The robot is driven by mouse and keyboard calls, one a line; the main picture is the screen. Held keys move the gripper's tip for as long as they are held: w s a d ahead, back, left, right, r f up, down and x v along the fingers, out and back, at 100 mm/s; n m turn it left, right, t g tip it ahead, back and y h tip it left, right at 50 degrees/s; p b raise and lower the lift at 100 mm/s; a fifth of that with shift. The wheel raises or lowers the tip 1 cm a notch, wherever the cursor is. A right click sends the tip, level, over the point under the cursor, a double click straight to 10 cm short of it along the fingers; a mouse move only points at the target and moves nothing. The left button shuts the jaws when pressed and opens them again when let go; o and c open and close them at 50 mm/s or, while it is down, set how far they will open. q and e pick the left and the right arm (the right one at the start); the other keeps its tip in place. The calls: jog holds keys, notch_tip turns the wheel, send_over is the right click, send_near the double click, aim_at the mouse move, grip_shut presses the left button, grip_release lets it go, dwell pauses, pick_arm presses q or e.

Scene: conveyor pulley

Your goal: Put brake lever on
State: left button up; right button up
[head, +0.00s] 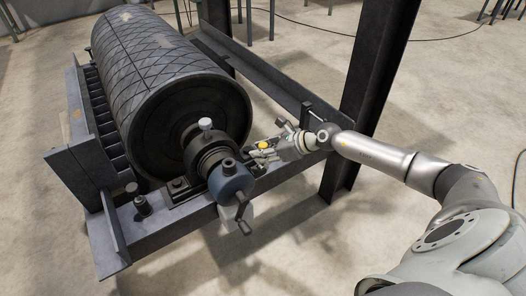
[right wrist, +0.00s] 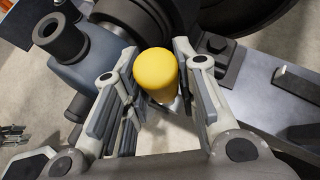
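A bright yellow knob (right wrist: 157,72) sits between the fingertips of my right gripper (right wrist: 156,52) in the right wrist view. One finger is on each side of it, with little or no gap; I cannot tell whether they press on it. In the head view the yellow knob (head: 263,145) shows beside the pulley's shaft end, with my right gripper (head: 262,153) at it. What the knob is fixed to is mostly hidden, so I cannot see a full brake lever.
The large dark pulley drum (head: 160,75) lies in a steel frame (head: 150,238). A blue-grey housing (head: 230,180) with a dark handle sits at the shaft end, left of my gripper. A dark steel post (head: 372,80) stands close behind my right arm.

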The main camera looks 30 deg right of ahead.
jog(key=o, duration=0.3)
jog(key=shift+s+d+r, duration=0.25)
jog(key=shift+s+d, duration=0.05)
jog(key=shift+v, duration=5.45)
jog(key=shift+a+r, duration=0.1)
